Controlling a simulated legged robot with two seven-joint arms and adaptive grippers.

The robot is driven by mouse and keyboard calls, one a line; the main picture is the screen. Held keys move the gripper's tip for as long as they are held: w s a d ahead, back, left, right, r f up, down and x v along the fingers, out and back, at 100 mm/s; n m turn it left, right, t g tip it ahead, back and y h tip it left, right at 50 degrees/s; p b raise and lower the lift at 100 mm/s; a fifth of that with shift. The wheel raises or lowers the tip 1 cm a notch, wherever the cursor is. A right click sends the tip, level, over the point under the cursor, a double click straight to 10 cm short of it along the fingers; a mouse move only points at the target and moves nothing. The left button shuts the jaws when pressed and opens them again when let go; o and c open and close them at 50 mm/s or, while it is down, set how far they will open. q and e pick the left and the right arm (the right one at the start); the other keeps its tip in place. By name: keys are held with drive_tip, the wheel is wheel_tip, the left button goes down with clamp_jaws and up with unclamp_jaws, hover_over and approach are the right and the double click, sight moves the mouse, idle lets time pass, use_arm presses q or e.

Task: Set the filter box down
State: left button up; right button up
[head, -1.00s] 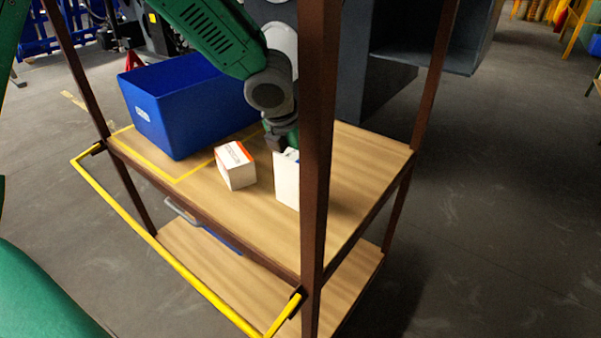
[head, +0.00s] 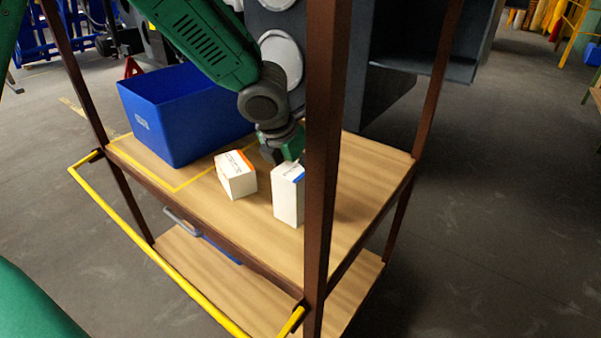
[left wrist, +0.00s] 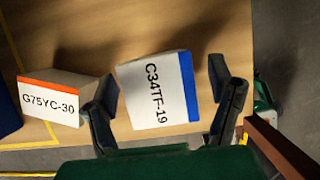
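The white box with a blue stripe, marked C34TF-19 (left wrist: 158,90), is taken as the filter box. It stands upright on the wooden top shelf (head: 365,185) in the head view (head: 288,197), partly hidden by the post. My left gripper (head: 282,158) is just above and behind it. In the left wrist view its two fingers (left wrist: 168,98) are spread on either side of the box, with visible gaps, so it is open. My right gripper is not in view.
A white box with an orange stripe, marked G75YC-30 (left wrist: 50,100), sits close to the left (head: 236,176). A blue bin (head: 180,120) stands behind it, near yellow tape. A brown upright post (head: 323,170) and a yellow rail (head: 130,230) border the cart.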

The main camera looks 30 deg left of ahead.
use_arm(q)
drive_tip(key=p+v, duration=0.1)
drive_tip(key=v, duration=0.2)
drive_tip(key=p+v, duration=0.1)
drive_tip(key=v, duration=0.2)
drive_tip(key=p+v, duration=0.1)
drive_tip(key=v, duration=0.2)
drive_tip(key=shift+d+r, duration=0.25)
drive_tip(key=shift+d, duration=0.05)
drive_tip(key=shift+s+r+p, duration=0.1)
drive_tip(key=shift+p, duration=0.2)
drive_tip(key=shift+a, duration=0.25)
drive_tip(key=shift+d, duration=0.15)
